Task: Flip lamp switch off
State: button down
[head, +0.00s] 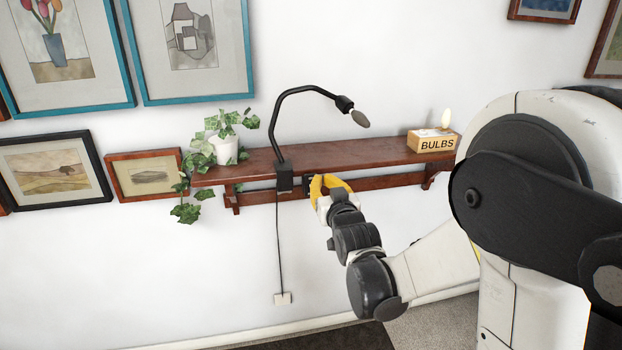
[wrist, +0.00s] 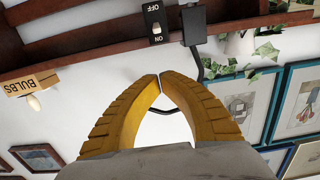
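The black lamp (head: 285,120) stands at the shelf's front edge in the head view, its thin arm bending right to a small head (head: 360,118). The lamp's base (wrist: 193,25) shows at the top of the wrist view. Beside it is the black switch box (wrist: 148,20), marked OFF and ON, with a pale lever that looks nearer the ON mark. In the head view the switch (head: 308,182) is partly hidden by my gripper (head: 325,180). My gripper (wrist: 160,75) has its yellow fingertips together, nothing between them, apart from the switch in the wrist view.
The wooden shelf (head: 370,154) holds a potted ivy (head: 226,150) at left and a BULBS box (head: 432,141) with a bulb at right. A cord runs down to a wall outlet (head: 283,298). Framed pictures hang around. The wall below the shelf is mostly clear.

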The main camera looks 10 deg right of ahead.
aim_at(314, 175)
jog(key=w+f+b, duration=0.1)
jog(key=w, duration=0.1)
jog(key=w+f+b, duration=0.1)
jog(key=w+b, duration=0.1)
jog(key=w, duration=0.1)
jog(key=w+f+b, duration=0.1)
jog(key=w+f, duration=0.1)
jog(key=w, duration=0.1)
jog(key=shift+w+f, duration=0.1)
jog(key=shift+w, duration=0.15)
